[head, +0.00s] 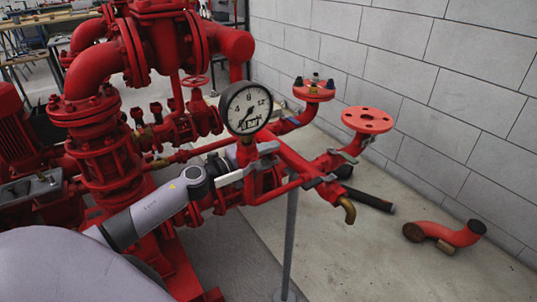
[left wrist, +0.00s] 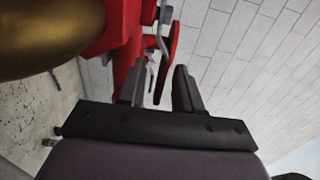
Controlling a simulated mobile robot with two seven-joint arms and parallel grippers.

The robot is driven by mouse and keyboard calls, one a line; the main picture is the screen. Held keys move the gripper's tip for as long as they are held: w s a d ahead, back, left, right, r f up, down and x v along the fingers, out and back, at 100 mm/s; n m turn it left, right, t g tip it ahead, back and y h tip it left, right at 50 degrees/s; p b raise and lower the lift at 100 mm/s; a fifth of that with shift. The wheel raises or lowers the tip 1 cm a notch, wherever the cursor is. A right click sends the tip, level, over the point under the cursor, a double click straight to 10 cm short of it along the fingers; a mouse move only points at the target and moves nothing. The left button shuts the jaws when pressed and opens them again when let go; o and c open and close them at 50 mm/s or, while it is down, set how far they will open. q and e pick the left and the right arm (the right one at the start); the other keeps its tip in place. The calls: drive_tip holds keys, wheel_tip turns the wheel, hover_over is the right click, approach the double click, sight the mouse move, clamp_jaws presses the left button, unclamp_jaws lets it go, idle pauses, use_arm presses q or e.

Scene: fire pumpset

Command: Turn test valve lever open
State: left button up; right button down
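In the head view my left arm reaches in from the left. Its gripper (head: 236,176) is beside the red pipework below the pressure gauge (head: 246,108), with the fingertips hidden there. In the left wrist view the two dark fingers (left wrist: 158,75) stand apart. A thin grey lever (left wrist: 161,68) with a red strip beside it shows in line with the gap; I cannot tell whether either finger touches it. Which is the test valve lever is unclear. My right gripper is not seen.
A large brass-coloured rounded surface (left wrist: 45,35) is close on the left of the left wrist view. Flanged red outlets (head: 367,120) rise on the right. A grey support post (head: 290,245) stands below. A loose red elbow pipe (head: 450,234) lies on the floor near the block wall (head: 440,90).

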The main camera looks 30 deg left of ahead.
use_arm(q)
clamp_jaws()
drive_tip(key=shift+s+a+f+m+g+h+b, duration=0.15)
drive_tip(key=shift+m+h+b, duration=0.1)
drive_tip(key=shift+h+b, duration=0.15)
drive_tip(key=shift+s+f+m+g+h+b, duration=0.1)
drive_tip(key=shift+m+g+h+b, duration=0.05)
drive_tip(key=shift+m+h+b, duration=0.2)
drive_tip(key=shift+s+r+h+b, duration=0.1)
drive_tip(key=shift+r+h+b, duration=0.05)
drive_tip(key=shift+h+b, duration=0.2)
drive_tip(key=shift+r, duration=0.1)
unclamp_jaws()
drive_tip(key=shift+s, duration=0.15)
